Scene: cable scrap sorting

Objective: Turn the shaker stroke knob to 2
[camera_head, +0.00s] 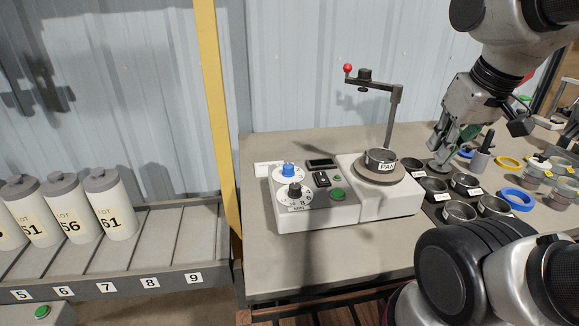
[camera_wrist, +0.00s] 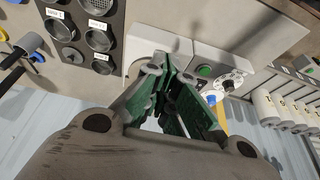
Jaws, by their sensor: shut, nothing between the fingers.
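The shaker (camera_head: 312,215) is a pale box on the bench with a round platform (camera_head: 378,172) carrying a cup marked PAN. Its left panel has a blue knob (camera_head: 288,170) on a white dial and a black knob (camera_head: 295,190) on another white dial marked MIN. I cannot read the knob settings or tell which one is the stroke knob. My gripper (camera_head: 440,153) is shut and empty, to the right of the shaker and above the dark cup tray. In the wrist view its green fingers (camera_wrist: 172,85) partly cover the shaker; the black knob (camera_wrist: 228,87) shows beyond them.
A post with a red-tipped handle (camera_head: 348,68) rises behind the platform. The dark tray (camera_head: 432,208) holds several metal cups. Blue and yellow rings and jars lie at the right. A yellow upright (camera_head: 215,100) and a rack of LOT bottles (camera_head: 110,205) stand left.

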